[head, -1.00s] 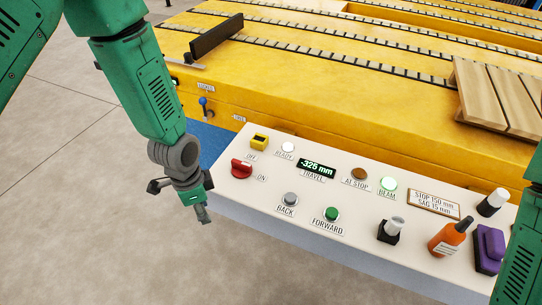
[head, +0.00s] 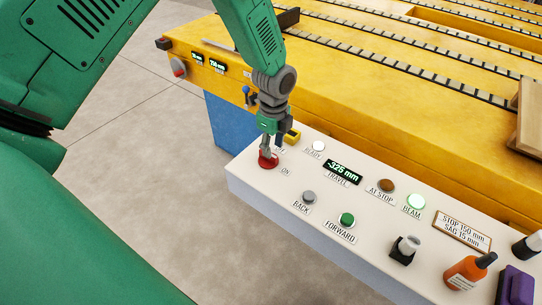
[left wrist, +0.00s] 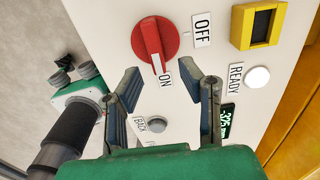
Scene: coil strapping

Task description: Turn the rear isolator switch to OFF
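The red rotary switch (head: 268,158) is at the near left corner of the white console, with ON and OFF labels beside it. In the left wrist view the red knob (left wrist: 152,42) has a white line running toward the ON label (left wrist: 165,78). My left gripper (head: 268,150) points down at the switch and partly covers it and the OFF label. In the left wrist view my left gripper (left wrist: 168,78) is open, its fingers apart with nothing between them; the knob lies beyond the tips. Contact cannot be told.
A yellow box (head: 292,137) stands close behind the switch. Console buttons, a display (head: 343,172), an orange bottle (head: 466,272) and a purple block (head: 516,288) are further right. A green and black arm part (left wrist: 75,105), likely my right arm, shows in the left wrist view.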

